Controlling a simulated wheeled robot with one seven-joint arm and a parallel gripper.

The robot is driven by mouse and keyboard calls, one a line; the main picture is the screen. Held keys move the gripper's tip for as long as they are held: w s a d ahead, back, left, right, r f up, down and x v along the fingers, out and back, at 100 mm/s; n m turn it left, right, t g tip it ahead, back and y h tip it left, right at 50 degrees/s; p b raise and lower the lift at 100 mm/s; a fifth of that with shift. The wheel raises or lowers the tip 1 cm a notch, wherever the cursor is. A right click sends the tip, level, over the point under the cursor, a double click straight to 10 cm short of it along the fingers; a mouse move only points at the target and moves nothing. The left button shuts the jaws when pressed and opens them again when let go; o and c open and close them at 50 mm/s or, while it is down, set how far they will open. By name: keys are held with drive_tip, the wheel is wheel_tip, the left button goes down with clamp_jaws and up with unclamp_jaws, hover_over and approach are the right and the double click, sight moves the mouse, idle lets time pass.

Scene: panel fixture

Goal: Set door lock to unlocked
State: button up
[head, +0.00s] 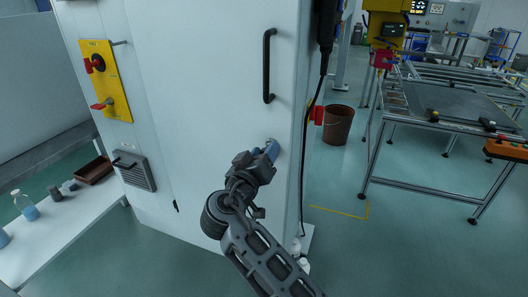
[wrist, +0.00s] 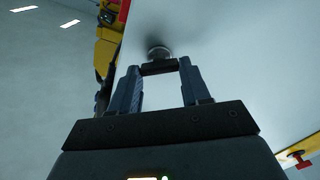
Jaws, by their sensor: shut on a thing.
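The door lock shows in the wrist view as a round metal piece (wrist: 158,52) on the white cabinet door (head: 210,110), with a dark bar (wrist: 160,68) in front of it. My gripper (head: 268,151) is at the lower right of the door, below the black door handle (head: 268,66). Its two blue-grey fingers are shut on the dark bar of the lock. In the head view the fingers mostly hide the lock, so its setting cannot be read.
A brown bin (head: 338,125) and a metal-framed table (head: 440,105) stand to the right, with open floor in front.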

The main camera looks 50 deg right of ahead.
drive_tip(key=n+p, duration=0.6)
drive_tip(key=n, duration=0.5)
drive_tip(key=shift+w+f, duration=0.1)
drive_tip(key=shift+n, duration=0.4)
drive_tip(key=o, duration=1.1)
drive_tip(key=shift+c, duration=0.2)
drive_tip(key=shift+a+f, duration=0.1)
drive_tip(key=shift+a, duration=0.05)
drive_tip(key=b+v, duration=0.1)
drive_tip(key=v, duration=0.6)
drive_tip(key=shift+a, duration=0.25)
